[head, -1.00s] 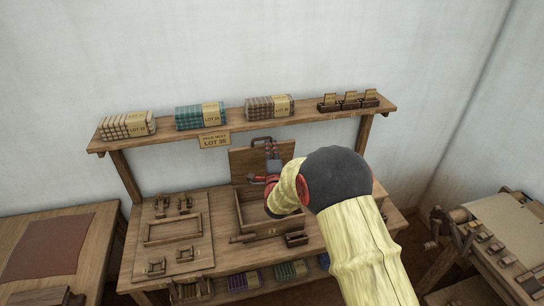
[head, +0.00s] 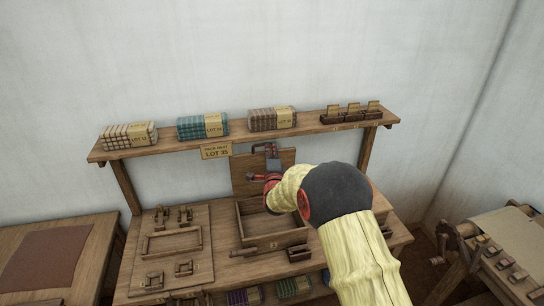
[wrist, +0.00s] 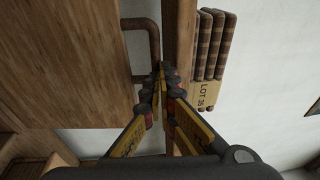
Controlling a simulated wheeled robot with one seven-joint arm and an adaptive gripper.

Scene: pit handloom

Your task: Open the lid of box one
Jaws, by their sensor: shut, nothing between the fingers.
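Box one is an open wooden box (head: 272,241) on the bench in the head view. Its lid (head: 241,176) stands up behind it, below the shelf. My gripper (head: 271,148) is at the lid's upper edge, partly hidden by my arm. In the wrist view my gripper (wrist: 160,76) is shut and empty. Its fingertips are beside a bent wooden handle (wrist: 154,40) at the edge of the lid panel (wrist: 60,65). I cannot tell whether they touch the handle.
The shelf (head: 300,132) runs just above the lid and holds bundled cloths (head: 272,119). A board (head: 196,245) with small wooden fittings lies left of the box. The wall is close behind.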

